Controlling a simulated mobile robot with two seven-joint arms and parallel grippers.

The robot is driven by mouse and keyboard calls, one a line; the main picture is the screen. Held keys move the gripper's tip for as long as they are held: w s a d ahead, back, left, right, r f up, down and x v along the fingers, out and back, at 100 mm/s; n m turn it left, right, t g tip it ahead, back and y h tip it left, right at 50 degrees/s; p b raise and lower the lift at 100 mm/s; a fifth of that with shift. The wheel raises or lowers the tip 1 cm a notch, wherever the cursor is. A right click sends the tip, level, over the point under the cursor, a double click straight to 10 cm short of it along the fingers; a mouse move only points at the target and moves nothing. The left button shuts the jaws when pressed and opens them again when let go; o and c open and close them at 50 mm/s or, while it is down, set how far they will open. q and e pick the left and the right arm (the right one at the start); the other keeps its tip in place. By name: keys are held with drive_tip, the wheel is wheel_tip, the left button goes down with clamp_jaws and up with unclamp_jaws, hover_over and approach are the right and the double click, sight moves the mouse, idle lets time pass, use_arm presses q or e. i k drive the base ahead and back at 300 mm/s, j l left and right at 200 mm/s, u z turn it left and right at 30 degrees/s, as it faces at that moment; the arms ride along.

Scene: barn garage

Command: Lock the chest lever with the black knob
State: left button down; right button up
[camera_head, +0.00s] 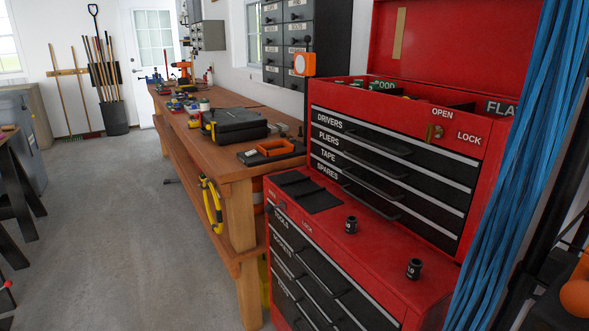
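The red tool chest (400,120) stands at the right with its lid (440,45) raised. A small brass-coloured lever (434,132) sits on its upper front, between the words OPEN and LOCK; its exact setting is too small to tell. The red lower cabinet (385,255) also has a LOCK label, with a small fitting (281,205) near its left corner that I cannot make out. Neither of my grippers is in view.
A black mat (310,192) and two dark sockets (351,225) (414,268) lie on the lower cabinet's top. Blue cables (530,150) hang at the right. A wooden workbench (235,168) with tools runs along the wall. The concrete floor (130,220) at left is clear.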

sight(269, 209)
drive_tip(key=i+j+z, duration=0.1)
drive_tip(key=z, duration=0.7)
drive_tip(key=j+z, duration=0.55)
drive_tip(key=j, duration=0.15)
drive_tip(key=j+z, duration=0.3)
drive_tip(key=j, duration=0.45)
drive_tip(key=k+j, duration=0.1)
drive_tip(key=j, duration=1.25)
drive_tip(key=k+z, duration=0.05)
